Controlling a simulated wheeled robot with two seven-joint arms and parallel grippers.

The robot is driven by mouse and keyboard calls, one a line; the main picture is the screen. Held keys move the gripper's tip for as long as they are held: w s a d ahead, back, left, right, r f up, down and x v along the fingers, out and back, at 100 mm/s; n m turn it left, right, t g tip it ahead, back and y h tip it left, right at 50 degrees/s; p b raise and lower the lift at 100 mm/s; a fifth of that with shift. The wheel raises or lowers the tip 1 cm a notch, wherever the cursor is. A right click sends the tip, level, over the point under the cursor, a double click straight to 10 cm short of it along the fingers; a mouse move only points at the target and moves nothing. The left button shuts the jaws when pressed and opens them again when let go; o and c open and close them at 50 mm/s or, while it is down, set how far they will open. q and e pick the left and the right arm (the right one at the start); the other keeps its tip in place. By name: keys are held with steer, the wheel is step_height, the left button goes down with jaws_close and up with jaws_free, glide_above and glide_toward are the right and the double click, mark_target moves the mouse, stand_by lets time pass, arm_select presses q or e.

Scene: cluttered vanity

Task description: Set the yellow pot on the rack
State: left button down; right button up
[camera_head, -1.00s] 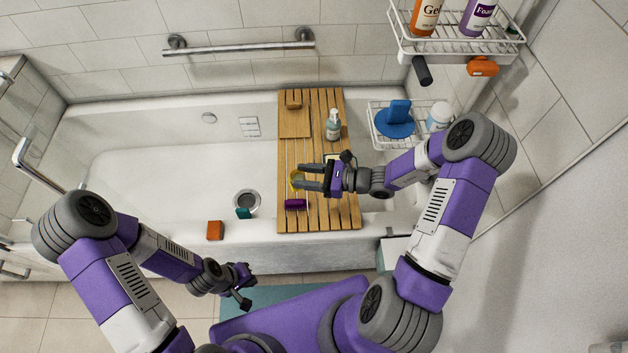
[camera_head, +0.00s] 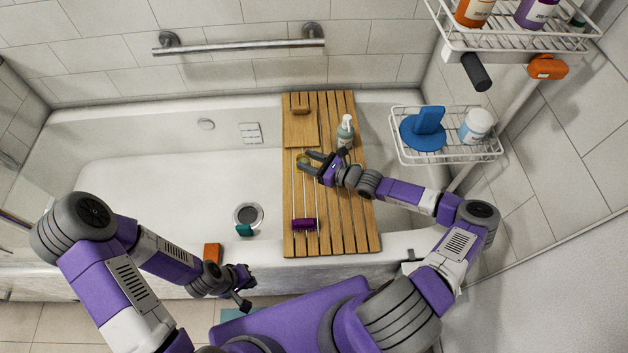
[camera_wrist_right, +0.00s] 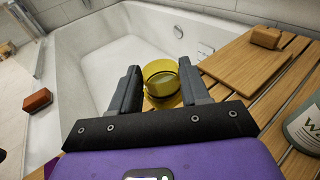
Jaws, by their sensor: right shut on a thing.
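The small yellow pot (camera_head: 302,162) shows between the fingertips of my right gripper (camera_head: 307,162). In the right wrist view the round, hollow yellow pot (camera_wrist_right: 163,88) sits between the two dark fingers, which are shut on it. It is over the left side of the wooden bath board. The thin metal bars of a rack (camera_head: 297,190) run along that side of the board, below the pot in the picture. Whether the pot touches the bars is unclear. My left gripper (camera_head: 246,287) is empty, with its fingers apart, in front of the tub.
A purple item (camera_head: 304,225) lies across the front of the bars. A wooden block (camera_head: 301,108) and a pump bottle (camera_head: 345,130) stand behind my right gripper. An orange block (camera_head: 212,252) sits on the tub rim. A wire shelf (camera_head: 450,155) holds a blue item and a white jar.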

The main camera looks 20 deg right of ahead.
step_height(320, 180, down, 7)
steer(key=b, duration=0.3)
steer(key=shift+r, duration=0.2)
steer(key=o, duration=1.1)
steer(key=shift+f, duration=0.1)
